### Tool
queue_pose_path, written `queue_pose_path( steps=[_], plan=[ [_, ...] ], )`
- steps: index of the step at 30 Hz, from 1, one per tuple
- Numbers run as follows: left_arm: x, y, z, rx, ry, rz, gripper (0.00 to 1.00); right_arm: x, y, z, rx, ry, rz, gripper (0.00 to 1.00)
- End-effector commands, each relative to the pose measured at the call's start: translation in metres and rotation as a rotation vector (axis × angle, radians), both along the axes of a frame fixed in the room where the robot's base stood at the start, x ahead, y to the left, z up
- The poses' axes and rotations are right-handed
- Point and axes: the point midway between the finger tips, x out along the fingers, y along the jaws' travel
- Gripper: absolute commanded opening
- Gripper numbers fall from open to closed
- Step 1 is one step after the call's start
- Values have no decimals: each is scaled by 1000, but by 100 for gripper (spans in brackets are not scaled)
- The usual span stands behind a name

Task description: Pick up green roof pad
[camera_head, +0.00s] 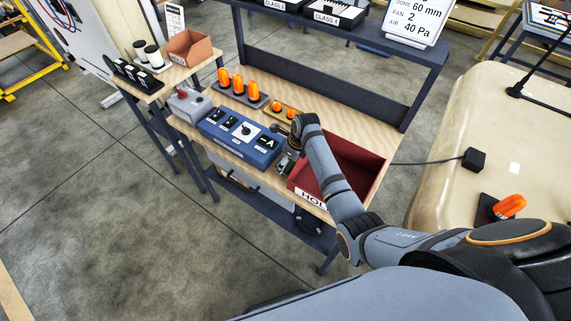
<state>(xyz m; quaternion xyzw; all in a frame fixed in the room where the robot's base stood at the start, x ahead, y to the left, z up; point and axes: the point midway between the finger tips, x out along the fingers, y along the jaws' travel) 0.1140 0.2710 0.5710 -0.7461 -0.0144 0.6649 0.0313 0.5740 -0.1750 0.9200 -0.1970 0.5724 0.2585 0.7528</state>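I cannot make out a clearly green pad in this view. My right arm comes in from the lower right over the bench, and its gripper (287,162) is low between the blue box (243,135) and the red bin (352,170). The gripper is small and partly covered by its own wrist, so I cannot tell whether its fingers are open or hold anything. On the beige cab roof (450,130) at the right, an orange beacon (510,206) sits on a dark pad (486,212), and a small white patch (514,168) lies nearby. My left gripper is out of view.
The wooden bench (290,92) holds a dark tray with orange beacons (237,85), a yellow tray (285,108) with small orange lamps, and a grey box with a red button (187,98). A black block with a cable (474,159) is on the roof. A side table (178,73) stands left.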

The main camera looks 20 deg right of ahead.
Motion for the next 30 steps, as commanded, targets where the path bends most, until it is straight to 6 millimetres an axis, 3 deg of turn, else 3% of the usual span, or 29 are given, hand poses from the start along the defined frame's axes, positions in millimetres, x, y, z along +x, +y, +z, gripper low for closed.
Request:
queue_pose_path(
  steps=[5,12,25,30],
  plan=[
    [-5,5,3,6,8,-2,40,4,4,-19,1,0,1,83],
    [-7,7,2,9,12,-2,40,5,4,-21,0,-2,1,82],
    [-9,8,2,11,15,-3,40,5,4,-21,0,-1,0,24],
    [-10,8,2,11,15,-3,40,5,4,-21,0,-1,0,24]
  ],
)
